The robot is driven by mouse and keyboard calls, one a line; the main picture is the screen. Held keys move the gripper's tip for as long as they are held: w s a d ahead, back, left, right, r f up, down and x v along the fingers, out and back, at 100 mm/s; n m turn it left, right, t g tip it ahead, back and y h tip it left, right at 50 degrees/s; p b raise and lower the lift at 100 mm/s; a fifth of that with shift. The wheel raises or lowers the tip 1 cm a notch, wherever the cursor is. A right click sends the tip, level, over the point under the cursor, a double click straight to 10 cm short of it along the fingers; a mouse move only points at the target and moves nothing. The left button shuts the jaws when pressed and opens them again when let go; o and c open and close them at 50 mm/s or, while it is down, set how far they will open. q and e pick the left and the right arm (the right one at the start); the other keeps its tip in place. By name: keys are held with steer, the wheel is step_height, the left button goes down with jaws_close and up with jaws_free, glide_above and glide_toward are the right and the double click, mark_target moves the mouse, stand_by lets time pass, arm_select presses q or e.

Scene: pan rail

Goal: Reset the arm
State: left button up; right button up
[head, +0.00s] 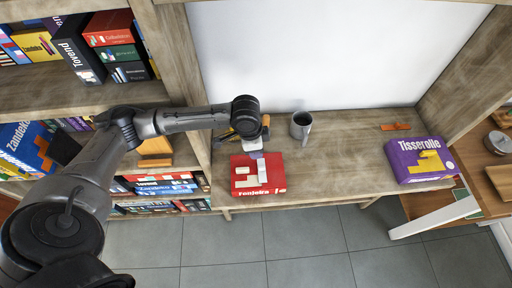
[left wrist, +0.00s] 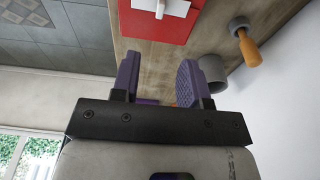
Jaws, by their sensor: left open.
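My left arm reaches in from the left in the head view. Its gripper (head: 257,155) points down over the desk at the back edge of a red box (head: 278,182) with white shapes on its lid. In the left wrist view the purple fingers (left wrist: 158,64) stand apart with nothing between them. The red box (left wrist: 183,29) shows beyond the fingertips there. I cannot tell whether the fingers touch the box. My right gripper is in neither view.
A grey mug (head: 300,126) stands right of the gripper. A purple box (head: 420,160) lies at the desk's right end, with a small orange item (head: 395,126) behind it. Shelves of books and boxes (head: 75,50) stand left. The desk middle (head: 345,155) is clear.

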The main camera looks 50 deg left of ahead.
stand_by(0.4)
arm_select(q)
steer(key=w+r+m+t+y, duration=0.1)
steer(key=w+r+t+y, duration=0.2)
steer(key=w+r+t, duration=0.45)
steer(key=s+d+r+t, duration=0.2)
steer(key=s+d+r, duration=0.2)
steer(key=r, duration=0.1)
steer(key=s+d+f+n+g+p, duration=0.1)
steer(key=s+f+n+g, duration=0.1)
steer(key=s+f, duration=0.4)
steer(key=s+d+f+n+g+h+p, duration=0.1)
steer(key=s+f, duration=0.4)
steer(key=s, duration=0.7)
steer(key=s+d+f+n+g+h+p, duration=0.1)
steer(key=s+d+f+n+g+p, duration=0.1)
steer(key=s+f, duration=0.4)
steer(key=s+d+n+g, duration=0.1)
steer(key=s+n+g, duration=0.1)
steer(key=s, duration=0.1)
steer(key=shift+f, duration=0.3)
